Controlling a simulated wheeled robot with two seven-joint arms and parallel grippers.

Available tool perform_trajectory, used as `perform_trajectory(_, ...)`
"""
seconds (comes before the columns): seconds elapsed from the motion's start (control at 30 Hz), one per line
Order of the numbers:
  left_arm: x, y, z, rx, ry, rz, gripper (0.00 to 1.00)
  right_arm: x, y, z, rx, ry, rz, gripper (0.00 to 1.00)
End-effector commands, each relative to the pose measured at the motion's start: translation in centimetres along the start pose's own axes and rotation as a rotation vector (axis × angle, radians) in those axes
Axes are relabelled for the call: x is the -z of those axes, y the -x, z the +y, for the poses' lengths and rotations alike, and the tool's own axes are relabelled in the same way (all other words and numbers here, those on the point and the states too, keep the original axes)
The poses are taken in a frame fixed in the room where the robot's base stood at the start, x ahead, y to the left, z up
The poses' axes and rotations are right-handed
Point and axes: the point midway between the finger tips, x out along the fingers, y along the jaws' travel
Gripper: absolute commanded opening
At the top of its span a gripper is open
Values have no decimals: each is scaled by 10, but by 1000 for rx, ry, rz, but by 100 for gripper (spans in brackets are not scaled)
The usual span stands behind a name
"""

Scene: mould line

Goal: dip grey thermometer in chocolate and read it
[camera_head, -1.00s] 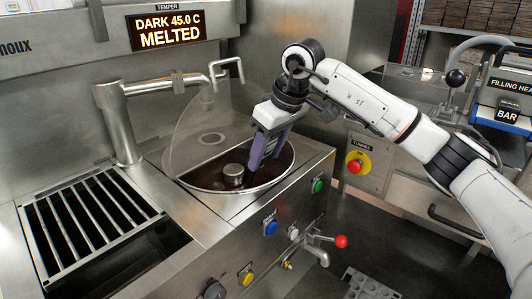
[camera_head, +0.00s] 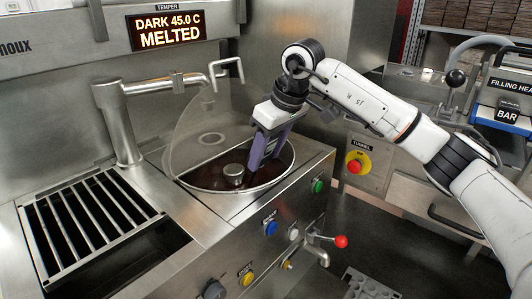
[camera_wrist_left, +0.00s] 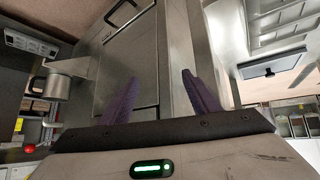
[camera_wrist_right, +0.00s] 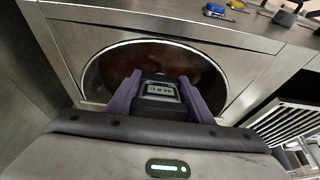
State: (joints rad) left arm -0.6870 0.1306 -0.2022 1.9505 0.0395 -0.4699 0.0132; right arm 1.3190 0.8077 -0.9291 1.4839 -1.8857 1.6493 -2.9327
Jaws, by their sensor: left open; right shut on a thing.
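My right gripper (camera_head: 258,152) points down into the round chocolate bowl (camera_head: 285,166) of the tempering machine. In the right wrist view my right gripper (camera_wrist_right: 165,98) is shut on the thermometer (camera_wrist_right: 160,90), a dark body with a small grey display. The display characters are too small to read surely. The thermometer's lower end is hidden, so I cannot tell how deep it is in the dark chocolate (camera_head: 205,172). My left gripper (camera_wrist_left: 160,95) is open and empty in the left wrist view; it is not in the head view.
A clear lid (camera_head: 190,120) stands raised behind the bowl. A metal spout pipe (camera_head: 120,115) and a grated tray (camera_head: 85,225) lie to the left. A sign (camera_head: 167,30) reads "DARK 45.0 C MELTED". Buttons and a red-knobbed lever (camera_head: 341,241) are on the front.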

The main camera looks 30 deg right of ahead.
Motion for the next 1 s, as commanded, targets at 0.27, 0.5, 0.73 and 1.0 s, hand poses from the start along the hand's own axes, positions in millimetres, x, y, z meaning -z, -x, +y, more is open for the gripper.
perform_trajectory(0.27,0,0,0,0,0,0,56,0,0,0,0,0,1,23)
perform_trajectory(0.5,0,0,0,0,0,1,56,0,0,0,0,0,1,23)
perform_trajectory(0.73,2,1,0,0,0,1,56,1,2,0,0,0,1,23)
perform_trajectory(1.0,17,16,-1,3,8,10,56,11,28,0,0,0,1,23)
